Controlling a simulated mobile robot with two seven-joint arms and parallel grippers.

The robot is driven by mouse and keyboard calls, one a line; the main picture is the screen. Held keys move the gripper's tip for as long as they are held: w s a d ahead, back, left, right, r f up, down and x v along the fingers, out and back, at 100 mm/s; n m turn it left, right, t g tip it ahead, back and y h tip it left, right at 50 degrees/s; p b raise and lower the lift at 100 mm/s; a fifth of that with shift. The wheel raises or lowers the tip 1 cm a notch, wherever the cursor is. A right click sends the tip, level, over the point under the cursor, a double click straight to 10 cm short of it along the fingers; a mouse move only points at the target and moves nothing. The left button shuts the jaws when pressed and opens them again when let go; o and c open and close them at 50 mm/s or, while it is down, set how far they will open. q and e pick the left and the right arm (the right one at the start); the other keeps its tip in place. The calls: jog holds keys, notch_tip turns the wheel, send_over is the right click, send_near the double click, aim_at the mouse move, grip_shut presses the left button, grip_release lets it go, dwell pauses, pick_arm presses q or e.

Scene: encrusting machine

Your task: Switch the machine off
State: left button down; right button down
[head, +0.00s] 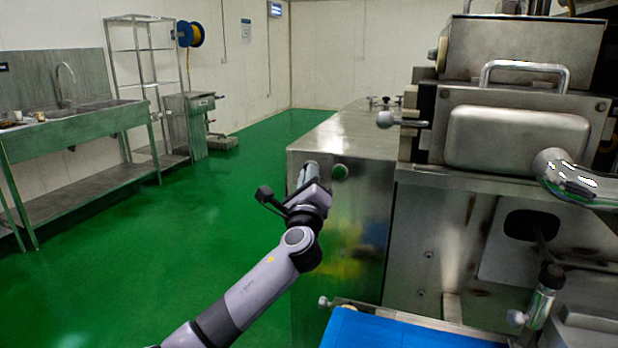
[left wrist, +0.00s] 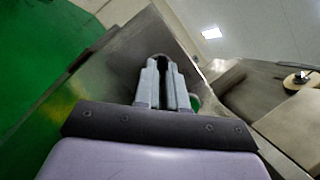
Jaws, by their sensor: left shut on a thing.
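The machine (head: 345,235) is a large stainless steel unit on the right. My left gripper (head: 306,170) is at the upper left of its front panel. A round green button (head: 340,172) sits on the panel just right of the gripper, and its edge shows in the left wrist view (left wrist: 195,101). In the left wrist view the fingers of my left gripper (left wrist: 164,66) are close together at the panel. They are shut on a small dark part (left wrist: 162,57), seemingly a switch knob, mostly hidden by the fingers. My right gripper is not in view.
A blue conveyor belt (head: 400,332) lies at the bottom, below the machine front. A metal handle (head: 525,68) and a ball-ended lever (head: 388,120) stick out at the upper right. A sink table (head: 80,125) stands far left. The green floor (head: 150,250) between is clear.

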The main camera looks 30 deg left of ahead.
pick_arm(q)
jog(key=shift+r+n+g+h+p, duration=0.3)
jog(key=shift+n+g+p, duration=0.95)
jog(key=shift+n, duration=1.55)
jog(key=shift+r+n+g+h+p, duration=0.15)
jog(key=shift+n+g+h+p, duration=0.4)
jog(key=shift+n+p, duration=1.8)
jog(key=shift+r+n+g+h+p, duration=0.3)
jog(key=shift+n+g+p, duration=0.75)
jog(key=shift+n, duration=2.2)
jog(key=shift+f, duration=0.15)
jog(key=c, duration=1.2)
grip_release()
